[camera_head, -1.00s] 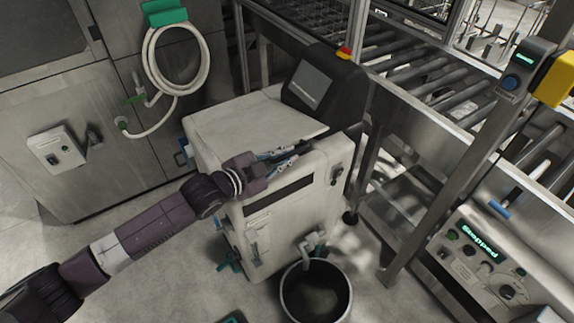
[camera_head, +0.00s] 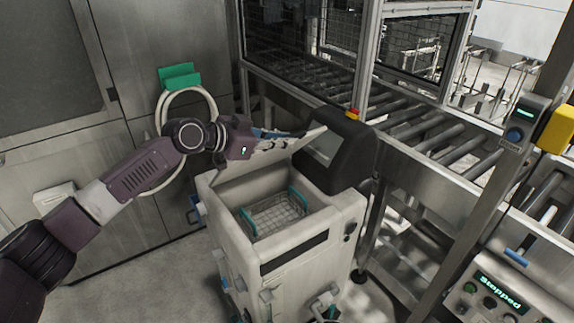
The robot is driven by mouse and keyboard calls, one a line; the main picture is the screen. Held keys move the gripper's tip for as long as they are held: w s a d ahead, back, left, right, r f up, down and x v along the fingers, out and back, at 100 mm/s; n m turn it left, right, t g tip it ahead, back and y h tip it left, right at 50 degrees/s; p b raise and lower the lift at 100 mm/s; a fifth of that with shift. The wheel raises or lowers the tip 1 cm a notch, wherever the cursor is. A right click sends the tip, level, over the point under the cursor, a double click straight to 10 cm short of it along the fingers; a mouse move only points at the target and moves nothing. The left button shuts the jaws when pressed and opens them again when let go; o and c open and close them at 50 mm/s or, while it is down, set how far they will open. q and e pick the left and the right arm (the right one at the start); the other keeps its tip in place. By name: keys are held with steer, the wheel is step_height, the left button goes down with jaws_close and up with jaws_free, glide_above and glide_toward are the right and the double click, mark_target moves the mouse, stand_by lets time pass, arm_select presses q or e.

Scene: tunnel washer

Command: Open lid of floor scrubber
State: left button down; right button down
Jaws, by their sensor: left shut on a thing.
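The floor scrubber (camera_head: 285,268) is a boxy off-white machine in the middle of the head view, with a dark control console (camera_head: 345,150) at its back right. Its lid (camera_head: 262,162) is tilted up at the back and the top is open. A wire basket (camera_head: 277,214) with teal ends shows inside. My left gripper (camera_head: 280,140) is at the raised edge of the lid, shut on it; the fingertips are partly hard to tell from the lid. My right gripper is out of view.
A roller conveyor (camera_head: 420,128) with a metal frame runs behind and to the right of the scrubber. A post with a yellow box (camera_head: 556,80) and a control panel reading "Stopped" (camera_head: 498,290) stand at the right. A coiled hose (camera_head: 163,110) hangs on the wall cabinet behind my left arm.

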arm_select(q)
steer(key=shift+w+a+r+b, duration=0.35)
steer(key=shift+w+a+r, duration=0.2)
steer(key=shift+w+r, duration=0.25)
steer(key=shift+w+a+r+b, duration=0.35)
steer(key=shift+w+a+r, duration=0.2)
steer(key=shift+w+r, duration=0.2)
steer(key=c, duration=2)
jaws_free()
steer(key=shift+f, duration=0.1)
steer(key=v, duration=1.2)
